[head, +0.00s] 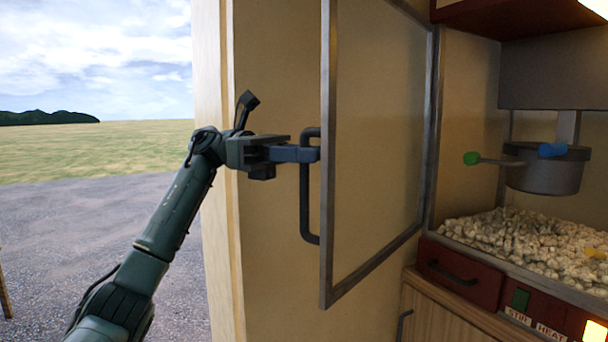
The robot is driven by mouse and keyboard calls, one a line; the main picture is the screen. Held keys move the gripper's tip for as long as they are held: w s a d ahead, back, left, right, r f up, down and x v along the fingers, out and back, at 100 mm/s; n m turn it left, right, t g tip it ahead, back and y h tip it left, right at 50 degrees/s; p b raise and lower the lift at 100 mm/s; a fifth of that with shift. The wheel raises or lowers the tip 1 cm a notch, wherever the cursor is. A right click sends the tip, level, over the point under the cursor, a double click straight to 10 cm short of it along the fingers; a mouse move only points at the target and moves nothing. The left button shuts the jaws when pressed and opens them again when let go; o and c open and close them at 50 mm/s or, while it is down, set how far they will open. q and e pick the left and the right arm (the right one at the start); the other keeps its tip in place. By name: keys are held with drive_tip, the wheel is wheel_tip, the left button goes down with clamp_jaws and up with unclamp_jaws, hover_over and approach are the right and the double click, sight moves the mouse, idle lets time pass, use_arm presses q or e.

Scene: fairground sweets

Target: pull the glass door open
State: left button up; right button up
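The glass door (375,150) has a grey metal frame and stands swung well open, hinged at its right side next to the popcorn cabinet. Its black bar handle (306,205) is on the door's left edge. My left gripper (308,154) is at the upper part of the handle, with its fingers reaching right to the bar. The fingers look closed together around the bar, though the far finger is hidden. My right gripper is not in view.
The cabinet holds a heap of popcorn (530,240) under a hanging kettle (545,170) with a green-knobbed lever (471,158). A red drawer (458,272) and a wooden cupboard (430,312) are below. A pale wall (270,90) stands behind the door; open ground lies left.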

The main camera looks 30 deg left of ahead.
sight(304, 132)
use_arm(q)
wheel_tip(304, 132, up, 7)
drive_tip(key=shift+s+f+p, duration=0.1)
drive_tip(key=shift+s+p, duration=0.05)
drive_tip(key=shift+p, duration=0.3)
drive_tip(key=shift+s+d, duration=0.1)
drive_tip(key=shift+d, duration=0.05)
drive_tip(key=shift+w+a+f, duration=0.2)
drive_tip(key=shift+w+f, duration=0.15)
drive_tip(key=shift+s+d, duration=0.1)
drive_tip(key=shift+s, duration=0.05)
